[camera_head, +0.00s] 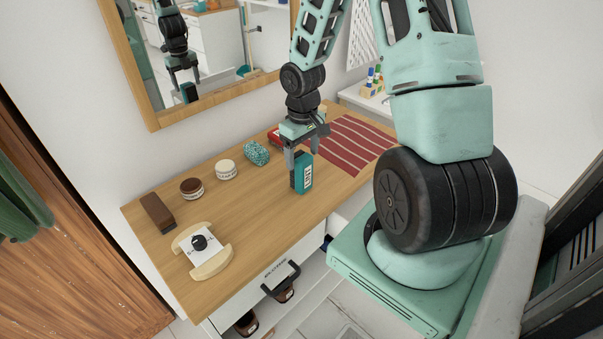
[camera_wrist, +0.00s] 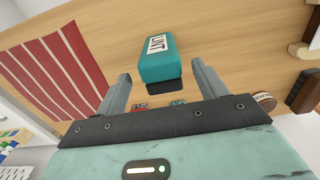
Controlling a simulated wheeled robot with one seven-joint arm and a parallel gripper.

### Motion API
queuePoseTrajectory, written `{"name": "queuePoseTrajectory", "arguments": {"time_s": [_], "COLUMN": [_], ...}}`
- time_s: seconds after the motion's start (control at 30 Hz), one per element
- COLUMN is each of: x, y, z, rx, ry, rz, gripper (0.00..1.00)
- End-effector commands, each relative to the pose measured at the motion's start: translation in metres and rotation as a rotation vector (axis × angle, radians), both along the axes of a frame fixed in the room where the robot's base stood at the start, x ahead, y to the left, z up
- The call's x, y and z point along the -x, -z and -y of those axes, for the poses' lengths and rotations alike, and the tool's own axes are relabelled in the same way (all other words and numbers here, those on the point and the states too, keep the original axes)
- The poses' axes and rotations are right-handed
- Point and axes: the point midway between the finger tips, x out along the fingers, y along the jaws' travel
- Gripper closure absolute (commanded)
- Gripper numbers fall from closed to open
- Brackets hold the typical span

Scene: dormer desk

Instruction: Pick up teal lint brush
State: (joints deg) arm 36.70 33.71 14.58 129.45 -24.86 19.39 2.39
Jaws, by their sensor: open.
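The teal lint brush (camera_head: 302,176) stands upright on the wooden desk, with a dark top end and a pale label on its side. In the wrist view the teal brush (camera_wrist: 157,60) shows its "LINT" label, and its dark end points toward my gripper. My gripper (camera_head: 304,154) is directly above the brush, pointing down, with its fingers spread. In the wrist view my gripper (camera_wrist: 162,80) has one finger on each side of the brush's dark end, with visible gaps. I cannot tell how far down the fingers reach.
A red striped cloth (camera_head: 350,143) lies right of the brush. A teal patterned bundle (camera_head: 256,153), two round tins (camera_head: 226,169) and a brown block (camera_head: 157,212) line the desk's back. A mirror (camera_head: 150,112) hangs behind. Bare desk surrounds the brush's left.

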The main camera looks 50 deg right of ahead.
Motion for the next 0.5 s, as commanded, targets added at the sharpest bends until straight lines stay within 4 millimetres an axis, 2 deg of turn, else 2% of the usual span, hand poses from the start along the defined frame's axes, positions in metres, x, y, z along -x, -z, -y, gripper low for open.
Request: {"name": "queuePoseTrajectory", "arguments": {"time_s": [0.23,0.5], "x": [0.0,-0.002], "y": [0.018,0.054], "z": [-0.001,-0.002], "rx": [-0.001,-0.001], "ry": [-0.002,-0.003], "rz": [-0.003,-0.002], "gripper": [0.29,0.29]}}
